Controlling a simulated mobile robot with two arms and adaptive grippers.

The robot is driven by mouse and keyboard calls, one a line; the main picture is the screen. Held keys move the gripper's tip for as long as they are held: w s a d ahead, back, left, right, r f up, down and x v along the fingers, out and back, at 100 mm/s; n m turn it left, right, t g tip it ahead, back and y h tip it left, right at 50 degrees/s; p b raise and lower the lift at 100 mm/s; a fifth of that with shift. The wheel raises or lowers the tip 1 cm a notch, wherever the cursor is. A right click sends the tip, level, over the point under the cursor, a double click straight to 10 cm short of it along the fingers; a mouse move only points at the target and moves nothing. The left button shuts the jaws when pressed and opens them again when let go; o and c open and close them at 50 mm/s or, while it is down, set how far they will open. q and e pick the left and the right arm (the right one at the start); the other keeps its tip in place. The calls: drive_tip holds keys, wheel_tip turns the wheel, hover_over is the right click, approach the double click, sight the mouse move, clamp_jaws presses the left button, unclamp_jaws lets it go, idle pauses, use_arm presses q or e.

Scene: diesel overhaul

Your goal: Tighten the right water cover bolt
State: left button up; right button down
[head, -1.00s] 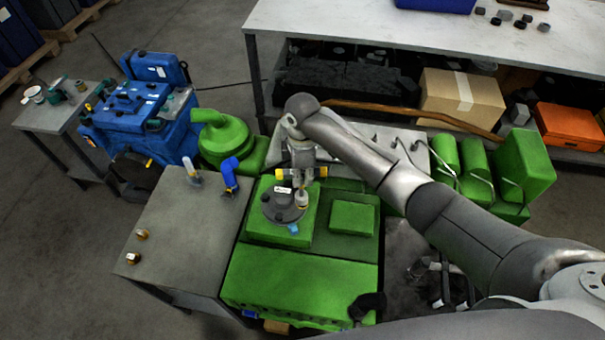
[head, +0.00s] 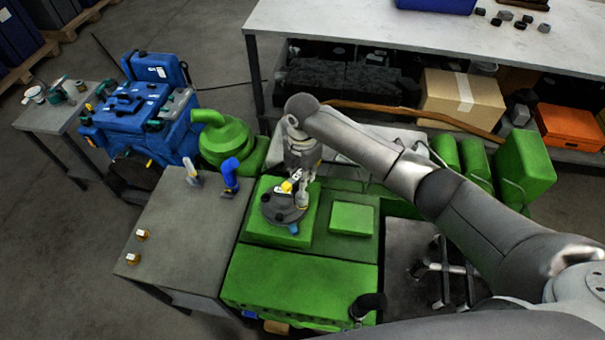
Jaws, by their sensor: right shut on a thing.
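The water cover is a round dark grey plate (head: 283,212) on top of the green engine (head: 300,270) in the middle of the head view. My right gripper (head: 302,200) reaches down from above to the right side of this cover. It is shut at the right water cover bolt, which its fingers almost wholly hide. A small yellow part with a white label (head: 288,186) shows beside the fingers; I cannot tell what it belongs to. My left gripper is not in view.
A grey side table (head: 175,225) stands left of the engine, with a blue elbow pipe (head: 230,173) and two small brass-coloured parts (head: 138,247). A blue engine (head: 140,105) stands farther left. A workbench (head: 400,30) with a cardboard box (head: 460,100) on its shelf is behind.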

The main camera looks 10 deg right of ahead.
drive_tip(key=n, duration=0.5)
drive_tip(key=shift+w+n, duration=0.1)
drive_tip(key=shift+n, duration=0.3)
drive_tip(key=n+b, duration=0.1)
drive_tip(key=n, duration=0.5)
drive_tip(key=shift+n+b, duration=0.35)
drive_tip(key=shift+n, duration=0.05)
